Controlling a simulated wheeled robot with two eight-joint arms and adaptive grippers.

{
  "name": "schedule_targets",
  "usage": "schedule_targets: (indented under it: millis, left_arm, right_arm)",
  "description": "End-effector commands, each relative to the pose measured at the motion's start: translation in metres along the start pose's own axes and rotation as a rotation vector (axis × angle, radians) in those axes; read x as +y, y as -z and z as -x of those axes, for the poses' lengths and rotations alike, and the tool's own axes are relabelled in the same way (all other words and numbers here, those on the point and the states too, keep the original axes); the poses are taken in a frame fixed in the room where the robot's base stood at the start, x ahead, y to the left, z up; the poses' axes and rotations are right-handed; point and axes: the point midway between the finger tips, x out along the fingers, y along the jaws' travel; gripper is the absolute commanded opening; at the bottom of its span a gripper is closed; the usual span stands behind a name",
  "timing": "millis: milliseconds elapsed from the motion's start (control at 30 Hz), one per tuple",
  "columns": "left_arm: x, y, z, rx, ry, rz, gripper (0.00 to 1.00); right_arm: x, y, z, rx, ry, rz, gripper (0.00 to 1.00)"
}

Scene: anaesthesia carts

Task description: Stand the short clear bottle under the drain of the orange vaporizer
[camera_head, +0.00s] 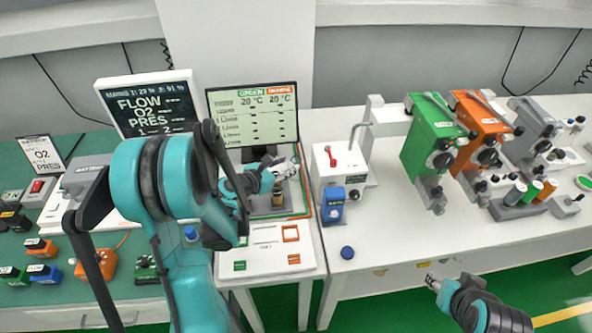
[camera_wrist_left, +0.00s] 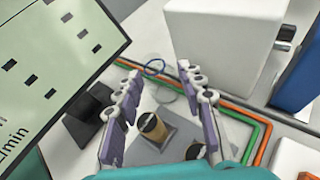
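The orange vaporizer (camera_head: 478,125) stands on the right-hand white table, between a green and a grey one; its drain is too small to make out. My left gripper (camera_head: 288,168) is over the middle table, in front of the monitor. In the left wrist view its purple-padded fingers (camera_wrist_left: 160,85) are spread with a gap between them. A thin blue ring (camera_wrist_left: 153,67) shows between the fingertips; I cannot tell whether it belongs to the clear bottle. A tan, dark-topped bottle (camera_wrist_left: 152,128) stands nearer the wrist. My right gripper (camera_head: 433,283) is low at the table's front; its fingers are unclear.
The green vaporizer (camera_head: 432,135) and grey vaporizer (camera_head: 532,130) flank the orange one. A grey rack (camera_head: 518,208) with coloured cylinders stands in front. A white unit with a red lever (camera_head: 335,165) and a blue block (camera_head: 333,203) stands right of my left gripper. The monitor (camera_head: 252,115) is behind it.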

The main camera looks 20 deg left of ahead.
Motion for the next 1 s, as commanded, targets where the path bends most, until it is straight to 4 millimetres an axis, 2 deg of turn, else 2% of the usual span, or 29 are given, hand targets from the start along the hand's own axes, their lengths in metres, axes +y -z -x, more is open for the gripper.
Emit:
schedule_targets:
  millis: [133,467,733,967,1000]
  left_arm:
    - [0.010,0.007,-0.005,-0.029,-0.013,0.106,0.39]
    - [0.011,0.008,-0.037,-0.030,-0.013,0.114,0.39]
    - [0.012,0.009,-0.076,-0.029,-0.011,0.111,0.39]
    - [0.013,0.007,-0.080,-0.030,-0.014,0.112,0.39]
    - [0.013,0.007,-0.080,-0.029,-0.014,0.112,0.36]
  right_arm:
    - [0.000,-0.001,-0.002,0.000,0.000,0.000,0.40]
    - [0.000,-0.006,-0.008,0.000,0.000,0.000,0.40]
    - [0.000,-0.013,-0.019,0.000,0.000,0.000,0.40]
    - [0.000,-0.013,-0.018,0.000,0.000,0.000,0.40]
    - [0.000,-0.013,-0.018,0.000,0.000,0.000,0.40]
